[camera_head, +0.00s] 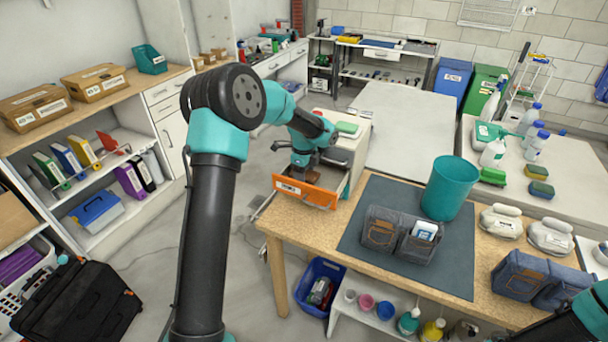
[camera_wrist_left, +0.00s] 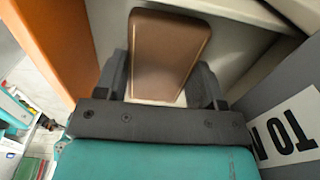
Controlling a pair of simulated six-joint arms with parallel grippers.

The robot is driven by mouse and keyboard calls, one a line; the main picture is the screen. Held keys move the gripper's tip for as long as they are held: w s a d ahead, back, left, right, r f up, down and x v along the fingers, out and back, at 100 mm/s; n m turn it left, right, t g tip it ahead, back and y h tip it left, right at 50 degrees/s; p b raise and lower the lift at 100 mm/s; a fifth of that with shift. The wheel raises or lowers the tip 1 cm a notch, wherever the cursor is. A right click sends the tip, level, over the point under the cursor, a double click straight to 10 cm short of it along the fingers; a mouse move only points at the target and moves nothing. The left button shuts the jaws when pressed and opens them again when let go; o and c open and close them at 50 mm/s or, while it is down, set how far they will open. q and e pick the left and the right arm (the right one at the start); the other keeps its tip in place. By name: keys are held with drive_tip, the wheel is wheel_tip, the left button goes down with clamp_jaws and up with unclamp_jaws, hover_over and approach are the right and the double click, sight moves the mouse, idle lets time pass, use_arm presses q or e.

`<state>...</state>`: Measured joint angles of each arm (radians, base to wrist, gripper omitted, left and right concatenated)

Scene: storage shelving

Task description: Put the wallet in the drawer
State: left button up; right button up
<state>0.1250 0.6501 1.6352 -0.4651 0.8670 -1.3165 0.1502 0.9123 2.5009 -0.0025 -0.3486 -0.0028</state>
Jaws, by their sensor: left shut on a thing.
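The wallet (camera_wrist_left: 168,55) is a flat brown rectangle with rounded corners in the left wrist view. My left gripper (camera_wrist_left: 165,85) is shut on it, one finger at each side. In the head view my left gripper (camera_head: 303,172) points down at the open drawer (camera_head: 292,190), which has an orange front with a white label. In the wrist view the orange drawer front (camera_wrist_left: 55,40) is at the left and pale inner surfaces lie behind the wallet. I cannot tell whether the wallet touches the drawer. My right gripper is out of view.
The drawer unit stands on the wooden table's left end, with a green item (camera_head: 347,128) on top. Right of it are a dark mat (camera_head: 365,210), a teal bin (camera_head: 450,188) and a grey two-part organizer (camera_head: 400,235). A blue crate (camera_head: 310,290) is on the floor.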

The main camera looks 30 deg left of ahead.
use_arm(q)
drive_tip(key=shift+f, duration=0.55)
drive_tip(key=shift+f, duration=0.15)
drive_tip(key=o, duration=0.7)
wheel_tip(320, 180, up, 12)
drive_tip(key=shift+r, duration=0.15)
